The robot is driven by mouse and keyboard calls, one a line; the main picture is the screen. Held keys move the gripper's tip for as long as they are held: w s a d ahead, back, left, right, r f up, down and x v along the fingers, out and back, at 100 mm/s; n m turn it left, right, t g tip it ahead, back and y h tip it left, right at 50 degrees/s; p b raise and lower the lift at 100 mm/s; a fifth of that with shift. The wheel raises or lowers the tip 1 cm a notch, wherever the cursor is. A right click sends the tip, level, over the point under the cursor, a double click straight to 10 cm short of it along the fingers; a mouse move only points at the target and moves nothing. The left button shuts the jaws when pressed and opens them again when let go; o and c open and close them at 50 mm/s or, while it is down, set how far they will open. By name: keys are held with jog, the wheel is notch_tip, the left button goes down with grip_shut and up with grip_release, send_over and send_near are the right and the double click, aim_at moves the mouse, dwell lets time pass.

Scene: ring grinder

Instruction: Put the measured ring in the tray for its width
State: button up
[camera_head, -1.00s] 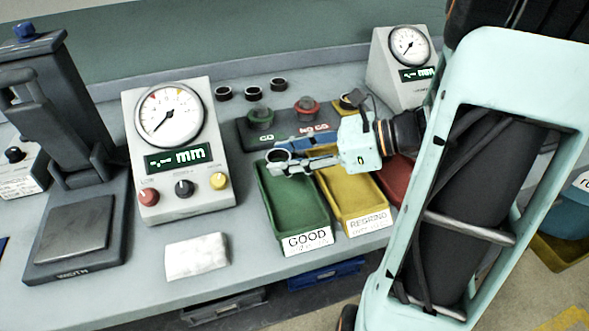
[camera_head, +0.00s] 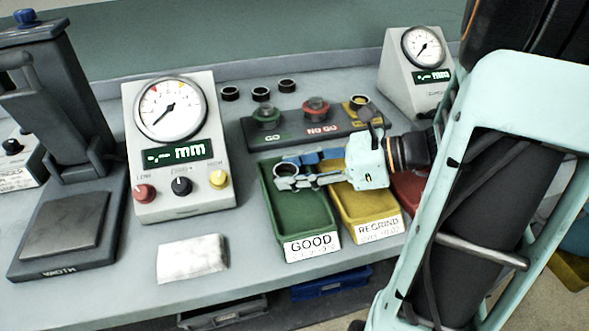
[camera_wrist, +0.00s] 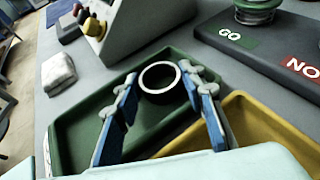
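The ring (camera_head: 286,169) is a dark band with a bright rim, seen at the tips of my gripper (camera_head: 289,177). In the wrist view the ring (camera_wrist: 160,64) sits between the two blue-and-grey fingertips, which close on it from both sides. It is over the far part of the green tray labelled GOOD (camera_head: 305,216). I cannot tell whether it touches the tray floor. The yellow tray labelled REGRIND (camera_head: 371,214) is beside it on the right. A red tray (camera_head: 408,190) is partly hidden behind my arm. The gauge display (camera_head: 178,153) shows dashes and "mm".
A GO / NO GO block (camera_head: 318,134) stands right behind the trays, with several dark rings (camera_head: 261,94) behind it. The dial gauge (camera_head: 180,190) stands left of the trays, with a white cloth (camera_head: 192,258) in front. A second gauge (camera_head: 412,75) is at the back right.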

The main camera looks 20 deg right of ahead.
jog(key=shift+o, duration=0.6)
jog(key=shift+r, duration=0.1)
jog(key=shift+d+r, duration=0.1)
jog(key=shift+r, duration=0.1)
jog(key=p+v, duration=0.2)
jog(key=v, duration=0.9)
jog(key=shift+s+d+r, duration=0.1)
jog(key=shift+s+d, duration=0.1)
jog(key=shift+d, duration=0.15)
